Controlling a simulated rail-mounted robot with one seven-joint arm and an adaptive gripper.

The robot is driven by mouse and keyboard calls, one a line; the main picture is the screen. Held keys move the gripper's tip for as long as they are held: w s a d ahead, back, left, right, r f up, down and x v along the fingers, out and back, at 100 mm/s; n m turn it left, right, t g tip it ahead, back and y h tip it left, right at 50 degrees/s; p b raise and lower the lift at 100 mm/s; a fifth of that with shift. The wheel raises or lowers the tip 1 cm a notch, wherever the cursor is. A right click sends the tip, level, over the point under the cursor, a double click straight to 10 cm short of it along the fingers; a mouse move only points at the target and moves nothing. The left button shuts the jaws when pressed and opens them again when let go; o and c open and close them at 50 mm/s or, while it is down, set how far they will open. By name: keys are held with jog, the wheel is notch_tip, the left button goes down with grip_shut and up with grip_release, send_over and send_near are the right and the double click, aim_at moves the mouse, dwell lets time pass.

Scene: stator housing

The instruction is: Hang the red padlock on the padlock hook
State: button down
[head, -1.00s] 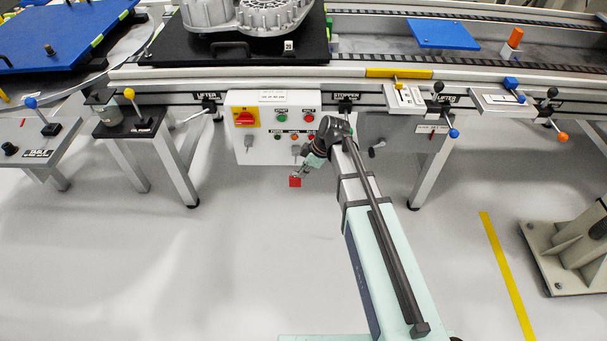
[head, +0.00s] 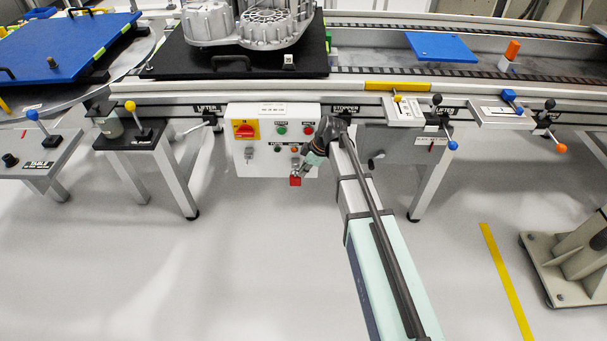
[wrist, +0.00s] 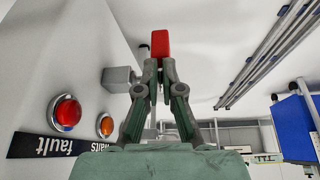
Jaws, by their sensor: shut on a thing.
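The red padlock (head: 295,181) is at the lower edge of the white control panel (head: 272,166) in the head view. My gripper (head: 301,173) is shut on it. In the wrist view the padlock (wrist: 160,43) stands out beyond the fingertips of my gripper (wrist: 160,66), its red body visible and its shackle hidden between the fingers. A grey block (wrist: 119,78) juts from the panel face, left of the fingers and apart from the padlock. A similar grey fitting (head: 248,153) shows on the panel's left. I cannot tell which part is the padlock hook.
A red lamp (wrist: 66,112) and an orange lamp (wrist: 105,125) are on the panel close to my gripper. The conveyor frame (head: 350,89) runs above and behind. The floor below is clear.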

jog(key=shift+w+f, duration=0.4)
jog(key=shift+w, duration=0.3)
jog(key=c, duration=1.2)
grip_release()
jog(key=shift+c, duration=0.2)
jog(key=shift+p+v, duration=0.85)
jog(key=shift+v, duration=1.4)
jog(key=shift+r, duration=0.1)
jog(key=v, duration=0.7)
jog(key=shift+r, duration=0.35)
